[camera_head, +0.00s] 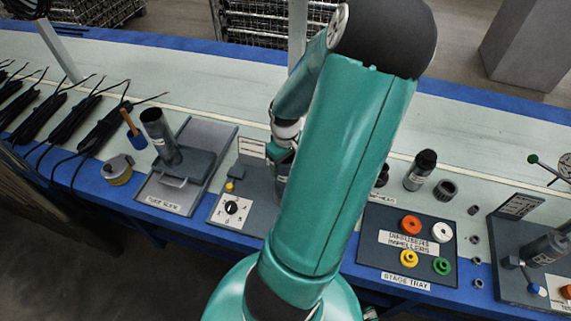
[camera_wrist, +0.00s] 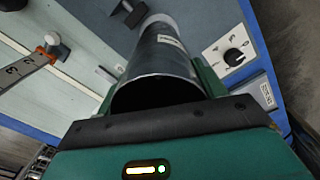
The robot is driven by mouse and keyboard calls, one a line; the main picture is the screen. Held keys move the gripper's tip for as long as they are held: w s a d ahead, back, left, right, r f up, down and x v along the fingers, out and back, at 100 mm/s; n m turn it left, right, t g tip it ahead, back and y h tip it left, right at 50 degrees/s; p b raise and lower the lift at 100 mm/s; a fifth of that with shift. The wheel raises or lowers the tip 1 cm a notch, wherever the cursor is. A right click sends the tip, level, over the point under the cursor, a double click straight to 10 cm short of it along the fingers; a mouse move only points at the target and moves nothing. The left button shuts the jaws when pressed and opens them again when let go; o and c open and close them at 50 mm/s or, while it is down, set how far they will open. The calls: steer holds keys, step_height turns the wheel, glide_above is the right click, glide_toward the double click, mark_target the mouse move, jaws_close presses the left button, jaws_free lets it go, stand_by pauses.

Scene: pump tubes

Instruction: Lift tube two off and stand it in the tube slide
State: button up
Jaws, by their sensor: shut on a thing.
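My gripper (camera_wrist: 157,84) is shut on a dark grey hollow tube (camera_wrist: 166,52), with a green finger on each side of it. The tube's open end faces the wrist camera and a pale label shows on its wall. I cannot read a number on it. In the head view my gripper (camera_head: 281,158) is mostly hidden behind my arm, over the panel with a dial. I cannot tell whether the tube's far end touches anything. The tube slide (camera_head: 212,138) is a grey plate at the left. Another grey tube (camera_head: 158,132) stands on its carriage.
The dial panel (camera_head: 226,213) lies between the slide and my arm. A yellow-ringed pot (camera_head: 118,170) and black cables (camera_head: 95,130) are left of the slide. The stage tray (camera_head: 379,254) with coloured rings and a dark cylinder (camera_head: 420,170) are at the right.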

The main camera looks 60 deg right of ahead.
step_height(320, 180, up, 18)
steer(key=shift+f, duration=0.2)
stand_by(3.0)
stand_by(0.6)
